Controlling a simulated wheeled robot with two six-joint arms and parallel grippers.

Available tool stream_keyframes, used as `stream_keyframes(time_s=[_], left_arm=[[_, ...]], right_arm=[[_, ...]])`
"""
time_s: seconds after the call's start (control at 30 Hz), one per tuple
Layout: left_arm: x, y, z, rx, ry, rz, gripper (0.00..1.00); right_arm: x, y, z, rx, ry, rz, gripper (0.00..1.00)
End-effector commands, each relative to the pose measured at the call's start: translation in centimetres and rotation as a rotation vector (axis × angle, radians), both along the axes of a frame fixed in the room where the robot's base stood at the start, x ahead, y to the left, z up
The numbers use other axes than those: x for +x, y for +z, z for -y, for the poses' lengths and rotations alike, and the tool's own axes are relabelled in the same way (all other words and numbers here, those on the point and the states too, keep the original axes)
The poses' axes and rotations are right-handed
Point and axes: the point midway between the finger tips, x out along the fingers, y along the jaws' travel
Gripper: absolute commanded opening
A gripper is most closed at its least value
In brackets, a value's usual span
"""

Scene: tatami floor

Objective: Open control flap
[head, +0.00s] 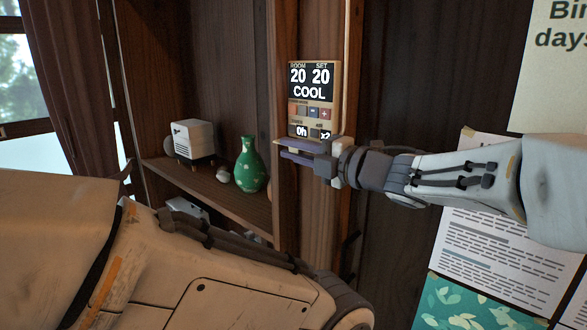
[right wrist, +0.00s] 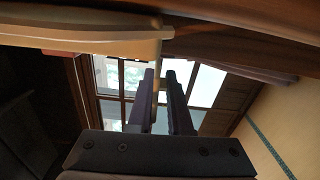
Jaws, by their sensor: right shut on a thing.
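The control panel (head: 315,85) is a beige box on a wooden post in the head view. Its screen reads 20, 20 and COOL, with small coloured buttons and lower readouts showing. My right gripper (head: 292,148) reaches in from the right at the panel's lower edge, its two fingers one above the other. In the right wrist view, the fingers (right wrist: 164,90) are close together around a thin pale edge (right wrist: 157,72) below the beige panel body (right wrist: 90,40). This edge appears to be the control flap; the fingers hide most of it. My left gripper is out of view.
A shelf (head: 215,190) left of the post holds a green vase (head: 250,165) and a small white box-shaped object (head: 193,138). Papers (head: 500,240) hang on the dark wall at right. My own large arm link fills the lower left.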

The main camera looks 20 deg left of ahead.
Motion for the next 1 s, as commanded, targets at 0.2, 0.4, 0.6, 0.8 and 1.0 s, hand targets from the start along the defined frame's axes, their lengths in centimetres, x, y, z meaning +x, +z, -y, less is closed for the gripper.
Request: stream_keyframes(time_s=[0.2,0.4,0.6,0.8,1.0], left_arm=[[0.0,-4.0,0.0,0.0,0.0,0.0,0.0],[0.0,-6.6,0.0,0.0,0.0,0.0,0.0],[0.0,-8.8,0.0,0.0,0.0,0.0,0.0],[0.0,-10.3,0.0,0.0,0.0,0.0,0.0],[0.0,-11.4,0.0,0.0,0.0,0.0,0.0]], right_arm=[[0.2,-1.6,0.1,-0.071,0.001,0.195,0.0],[0.6,-2.2,0.2,-0.137,0.0,0.373,0.0],[1.1,-2.6,0.4,-0.199,0.001,0.543,0.0],[1.5,-2.8,0.6,-0.252,0.001,0.687,0.0],[1.8,-2.9,0.7,-0.288,0.002,0.787,0.0]])
